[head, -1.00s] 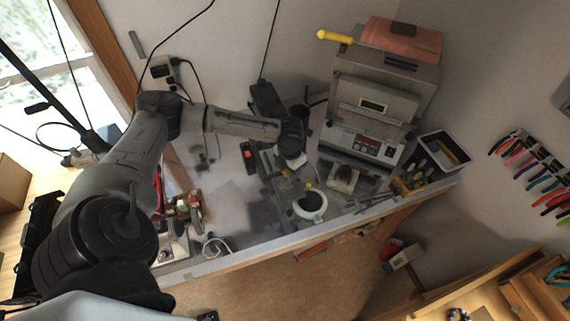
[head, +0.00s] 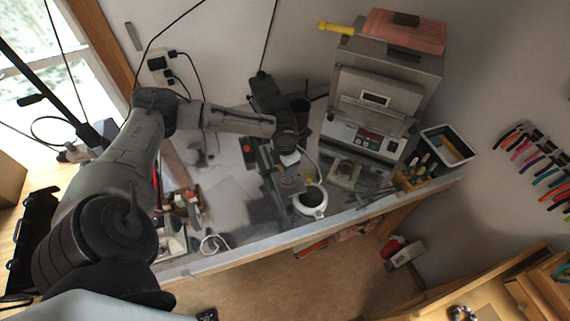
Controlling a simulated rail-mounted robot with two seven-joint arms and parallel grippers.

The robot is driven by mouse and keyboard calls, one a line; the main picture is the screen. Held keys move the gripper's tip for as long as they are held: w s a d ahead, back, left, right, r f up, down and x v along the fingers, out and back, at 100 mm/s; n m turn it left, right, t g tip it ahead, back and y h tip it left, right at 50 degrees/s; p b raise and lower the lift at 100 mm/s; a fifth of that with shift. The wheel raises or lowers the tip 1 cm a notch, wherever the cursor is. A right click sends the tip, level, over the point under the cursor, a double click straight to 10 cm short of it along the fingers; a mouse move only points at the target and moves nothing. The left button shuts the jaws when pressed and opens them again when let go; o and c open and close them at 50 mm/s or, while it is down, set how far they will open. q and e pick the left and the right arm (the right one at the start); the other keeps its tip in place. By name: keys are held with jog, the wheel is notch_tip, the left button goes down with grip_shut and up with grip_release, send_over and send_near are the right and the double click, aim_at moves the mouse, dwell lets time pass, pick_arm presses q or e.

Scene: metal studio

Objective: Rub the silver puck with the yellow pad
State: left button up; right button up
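My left gripper (head: 290,158) hangs over the workbench, behind a round white-rimmed dish with a dark inside (head: 311,201). Its fingers are too small and too hidden to show whether they are open or hold anything. A small yellow spot (head: 309,178) shows just behind the dish and may be the yellow pad, but I cannot be sure. I cannot pick out the silver puck among the small grey things near the gripper. My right gripper is not in view.
A tool holder (head: 414,176) and a dark tray (head: 447,146) are further right. Bottles (head: 188,203) stand at the left. The bench between has a bare patch.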

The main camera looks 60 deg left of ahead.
aim_at(285, 179)
pick_arm(q)
jog(key=shift+f+b, duration=1.25)
jog(key=shift+f, duration=0.25)
jog(key=shift+f+b, duration=0.4)
jog(key=shift+f, duration=0.85)
jog(key=o, duration=0.3)
jog(key=c, duration=0.6)
jog(key=shift+f, duration=0.35)
